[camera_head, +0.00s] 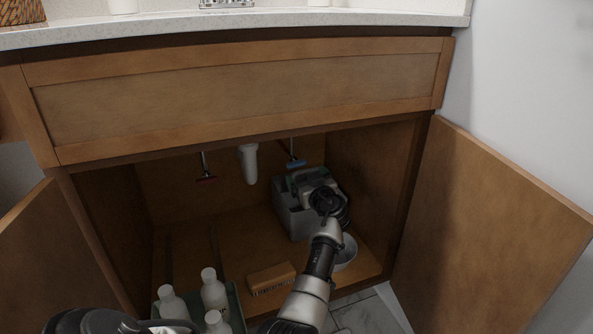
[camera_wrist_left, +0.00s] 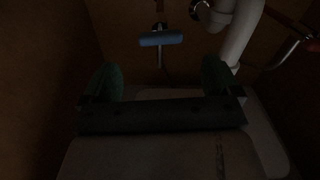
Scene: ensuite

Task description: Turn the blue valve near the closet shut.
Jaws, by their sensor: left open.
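The blue valve (camera_head: 296,163) has a bar-shaped handle on a thin metal pipe under the sink, at the back right of the open cabinet. In the left wrist view its handle (camera_wrist_left: 160,39) lies level across the picture, with the stem running up and down behind it. My left gripper (camera_head: 306,180) reaches into the cabinet, just in front of and below the blue valve in the picture. In the left wrist view the open jaws (camera_wrist_left: 160,84) have green pads spread wide, with nothing between them; the handle shows beyond them, apart. My right gripper does not show.
A red valve (camera_head: 206,178) and the white drain pipe (camera_head: 249,163) are left of the blue valve. A grey box (camera_head: 291,222) stands below my gripper. The right door (camera_head: 490,225) stands open.

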